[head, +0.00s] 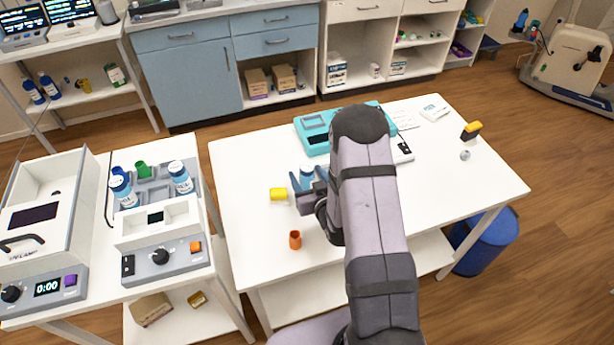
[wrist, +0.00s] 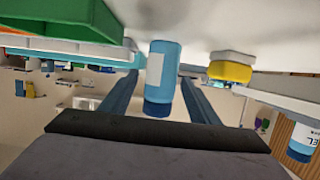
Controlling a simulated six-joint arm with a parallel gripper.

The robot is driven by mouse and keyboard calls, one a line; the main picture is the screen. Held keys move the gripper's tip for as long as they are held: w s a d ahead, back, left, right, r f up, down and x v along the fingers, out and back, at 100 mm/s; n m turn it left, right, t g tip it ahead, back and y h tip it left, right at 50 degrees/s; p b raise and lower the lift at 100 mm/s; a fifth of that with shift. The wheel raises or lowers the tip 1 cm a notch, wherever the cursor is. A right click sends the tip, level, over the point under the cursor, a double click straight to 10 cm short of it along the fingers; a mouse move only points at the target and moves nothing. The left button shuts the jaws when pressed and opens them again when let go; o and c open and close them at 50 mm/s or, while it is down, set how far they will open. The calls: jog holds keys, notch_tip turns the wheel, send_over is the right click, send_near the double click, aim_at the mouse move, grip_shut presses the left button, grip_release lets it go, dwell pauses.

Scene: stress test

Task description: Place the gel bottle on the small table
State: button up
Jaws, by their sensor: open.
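A blue bottle with a pale label and darker cap (wrist: 160,80) stands on the white worktable (head: 245,160); it also shows in the head view (head: 307,174). My gripper (head: 305,186) is open, its two blue fingers on either side of this bottle. In the wrist view, which appears upside down, gaps show between the bottle and both fingers (wrist: 158,100). Bottles with blue caps and white labels stand in a grey rack on the smaller left table (head: 123,190) (head: 181,177). One bottle at the wrist view's right edge (wrist: 303,140) has a partly readable "GEL" label.
A yellow block (head: 279,194) lies just left of my gripper, and an orange cup (head: 295,240) stands nearer the front. A teal device (head: 315,135) lies behind the bottle. The left table also carries a grey device (head: 160,256).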

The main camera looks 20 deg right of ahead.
jog(key=c, duration=1.3)
jog(key=shift+r, duration=0.15)
jog(key=shift+r+b, duration=0.55)
jog(key=shift+r, duration=4.35)
